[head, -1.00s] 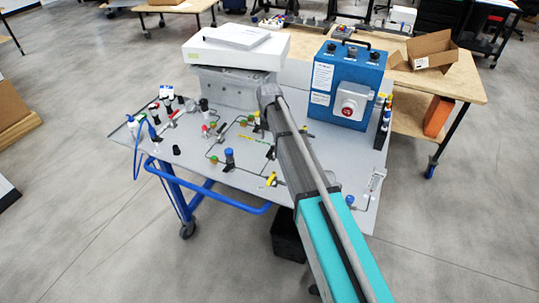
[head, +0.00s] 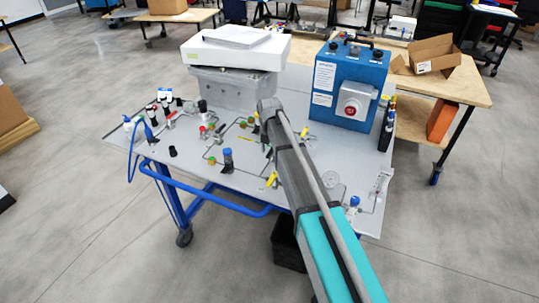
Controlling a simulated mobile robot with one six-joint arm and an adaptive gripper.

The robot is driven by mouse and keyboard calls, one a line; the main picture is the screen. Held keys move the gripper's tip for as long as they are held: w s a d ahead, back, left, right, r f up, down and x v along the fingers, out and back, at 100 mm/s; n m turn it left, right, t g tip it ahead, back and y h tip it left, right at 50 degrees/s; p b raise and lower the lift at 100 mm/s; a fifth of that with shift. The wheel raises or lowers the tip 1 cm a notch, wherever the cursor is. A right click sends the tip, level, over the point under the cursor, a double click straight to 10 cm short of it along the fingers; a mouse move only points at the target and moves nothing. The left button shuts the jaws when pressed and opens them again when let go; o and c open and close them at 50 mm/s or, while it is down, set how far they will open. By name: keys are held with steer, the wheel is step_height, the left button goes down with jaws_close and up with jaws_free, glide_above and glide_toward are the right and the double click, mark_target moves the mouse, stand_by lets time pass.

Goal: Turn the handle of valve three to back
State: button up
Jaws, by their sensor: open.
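The valves stand on a grey panel (head: 330,165) on a blue-framed cart. Several small lever handles show: a yellow one (head: 304,132) right of my arm, another yellow one (head: 271,180) near the panel's front, and red ones (head: 203,130) to the left. I cannot tell which is valve three; labels are too small to read. My arm reaches from the lower right over the panel's middle, its wrist end near the grey block at the back. My gripper is not discernible; it seems hidden behind the wrist and forearm. My arm also covers part of the panel's middle.
A blue box (head: 325,100) with a red button stands at the panel's back right. A grey block (head: 232,92) carries a white case (head: 205,55) at the back. Thin pipes run between the fittings.

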steer(key=shift+f, duration=0.25)
steer(key=shift+c, duration=0.2)
jaws_close()
